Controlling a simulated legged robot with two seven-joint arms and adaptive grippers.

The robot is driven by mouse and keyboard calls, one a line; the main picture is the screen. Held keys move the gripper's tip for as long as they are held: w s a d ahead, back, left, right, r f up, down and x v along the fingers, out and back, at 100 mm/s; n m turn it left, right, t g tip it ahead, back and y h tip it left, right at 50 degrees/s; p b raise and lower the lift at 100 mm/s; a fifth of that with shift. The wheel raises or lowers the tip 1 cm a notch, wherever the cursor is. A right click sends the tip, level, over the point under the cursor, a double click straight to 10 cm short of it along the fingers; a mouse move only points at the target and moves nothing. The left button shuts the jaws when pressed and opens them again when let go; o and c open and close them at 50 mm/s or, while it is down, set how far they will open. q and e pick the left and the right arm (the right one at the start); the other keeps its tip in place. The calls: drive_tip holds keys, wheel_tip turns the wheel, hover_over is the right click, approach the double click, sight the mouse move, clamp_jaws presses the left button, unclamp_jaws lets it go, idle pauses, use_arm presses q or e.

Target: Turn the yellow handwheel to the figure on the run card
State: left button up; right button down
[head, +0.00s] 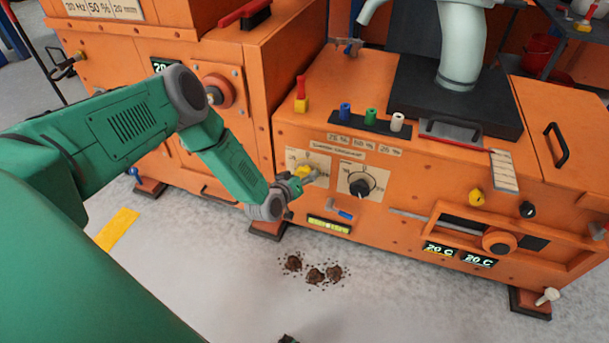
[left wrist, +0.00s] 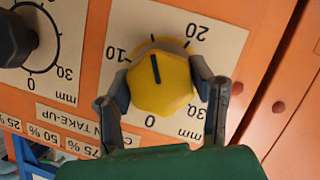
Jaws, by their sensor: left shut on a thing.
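The yellow handwheel (head: 303,171) is on the front of the orange machine, on a cream dial plate. In the left wrist view the handwheel (left wrist: 160,88) shows large, with the dial seen upside down. Its dark pointer line lies between the 10 and 20 marks of a 0 to 30 mm scale. My left gripper (head: 298,180) is shut on the handwheel. In the left wrist view its two fingers (left wrist: 161,78) sit on either side of the wheel. My right gripper is not seen.
A black knob (head: 359,184) on its own dial is just right of the handwheel. A yellow-green level (head: 329,225) and a blue-handled tool (head: 344,214) are below. Dark clumps (head: 315,274) lie on the grey floor. Blue, green and white pegs (head: 371,116) stand above.

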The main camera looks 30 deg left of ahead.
use_arm(q)
drive_tip(key=shift+r+m+g+y+p, duration=0.1)
drive_tip(key=shift+m+g+y+p, duration=0.25)
drive_tip(key=shift+m+p, duration=0.45)
drive_tip(key=shift+m+y+p, duration=0.4)
drive_tip(key=shift+m+y, duration=0.25)
drive_tip(key=shift+m, duration=0.25)
drive_tip(key=shift+m+y, duration=0.6)
drive_tip(key=shift+m, duration=0.1)
drive_tip(key=shift+f+m+g+y, duration=0.2)
drive_tip(key=shift+m+g+y, duration=0.2)
drive_tip(key=shift+m, duration=0.3)
drive_tip(key=shift+s, duration=0.1)
drive_tip(key=o, duration=1.2)
drive_tip(key=shift+c, duration=0.2)
